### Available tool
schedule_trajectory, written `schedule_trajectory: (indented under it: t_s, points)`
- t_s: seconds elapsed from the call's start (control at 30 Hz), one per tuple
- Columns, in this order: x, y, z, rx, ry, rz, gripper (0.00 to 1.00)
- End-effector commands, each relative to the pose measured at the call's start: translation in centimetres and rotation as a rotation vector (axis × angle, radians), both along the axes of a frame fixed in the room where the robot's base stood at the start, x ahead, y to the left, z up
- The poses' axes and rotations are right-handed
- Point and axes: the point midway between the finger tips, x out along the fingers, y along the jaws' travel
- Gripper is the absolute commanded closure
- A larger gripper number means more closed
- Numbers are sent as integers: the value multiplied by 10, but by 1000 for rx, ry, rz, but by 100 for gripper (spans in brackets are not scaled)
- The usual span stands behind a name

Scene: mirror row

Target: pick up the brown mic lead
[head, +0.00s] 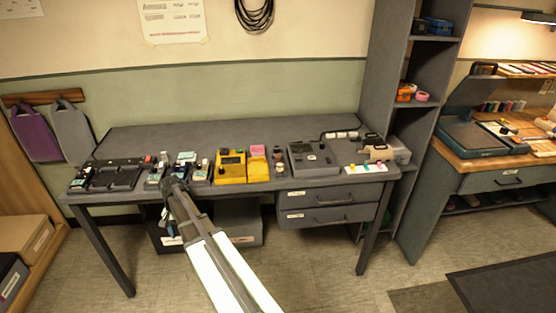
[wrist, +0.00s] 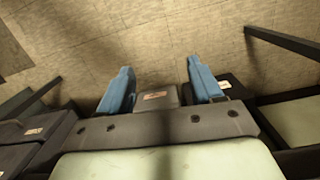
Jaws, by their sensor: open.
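I cannot pick out a brown mic lead in either view. A tan-brown object (head: 380,153) sits at the right end of the grey table (head: 255,130), but its shape is too small to identify as a lead. My gripper (head: 174,184) is in front of the table's front edge, left of centre, and hides part of it. In the wrist view my gripper (wrist: 160,85) has its two blue fingers wide apart, with nothing held between them. A dark labelled box (wrist: 158,97) shows beyond the gap.
Pedals and yellow units (head: 231,167) line the table front, with a grey device (head: 312,158) to their right. Drawers (head: 330,205) hang below. Storage boxes (head: 240,227) stand under the table. A tall shelf (head: 425,110) stands at right. A black coil (head: 255,14) hangs on the wall.

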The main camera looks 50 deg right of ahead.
Motion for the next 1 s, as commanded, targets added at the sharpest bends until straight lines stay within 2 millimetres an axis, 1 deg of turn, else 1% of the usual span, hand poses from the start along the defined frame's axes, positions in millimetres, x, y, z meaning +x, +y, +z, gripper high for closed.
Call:
schedule_trajectory:
  t_s: [0.03, 0.1, 0.23, 0.37, 0.4, 0.47, 0.5, 0.57, 0.6, 0.67, 0.7, 0.77, 0.8, 0.9, 1.0]
  points:
    - [13, -13, 20, -6, -18, -29, 35]
    - [25, -27, 44, -12, -39, -68, 35]
    - [42, -54, 89, -27, -76, -140, 35]
    - [51, -85, 133, -46, -111, -209, 35]
    - [52, -96, 146, -54, -123, -230, 35]
    - [52, -116, 166, -70, -139, -265, 35]
    - [50, -132, 180, -87, -150, -291, 35]
    - [42, -162, 201, -118, -171, -334, 35]
    - [33, -183, 212, -144, -182, -362, 35]
    - [18, -215, 226, -186, -194, -400, 35]
    - [7, -235, 234, -214, -202, -424, 35]
    - [-12, -265, 244, -257, -209, -455, 35]
    - [-24, -283, 250, -286, -212, -474, 35]
    - [-55, -324, 263, -353, -215, -515, 35]
    - [-80, -354, 273, -406, -216, -545, 35]
